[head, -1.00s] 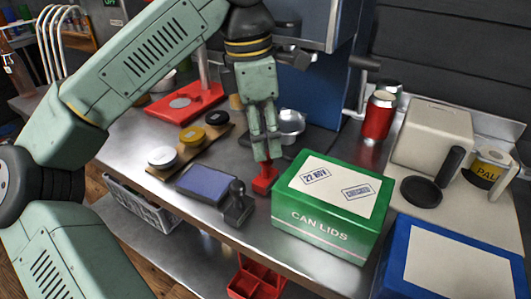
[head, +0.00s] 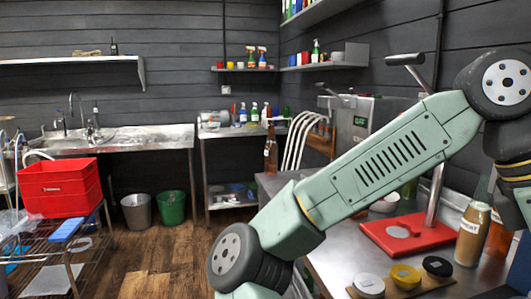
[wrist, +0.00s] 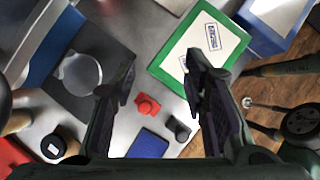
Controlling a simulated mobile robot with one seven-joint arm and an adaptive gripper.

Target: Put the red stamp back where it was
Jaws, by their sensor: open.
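The red stamp (wrist: 147,105) stands on the metal bench in the wrist view, beside the green-and-white box (wrist: 205,48). A dark stamp (wrist: 180,130) and a blue ink pad (wrist: 148,146) are close to it. My gripper (wrist: 160,82) is open and empty. Its fingers frame the red stamp from above, apart from it. The head view shows my arm but neither the red stamp nor the gripper's fingers.
A sink counter (head: 130,140), red crate (head: 60,187) and two bins stand across the wooden floor.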

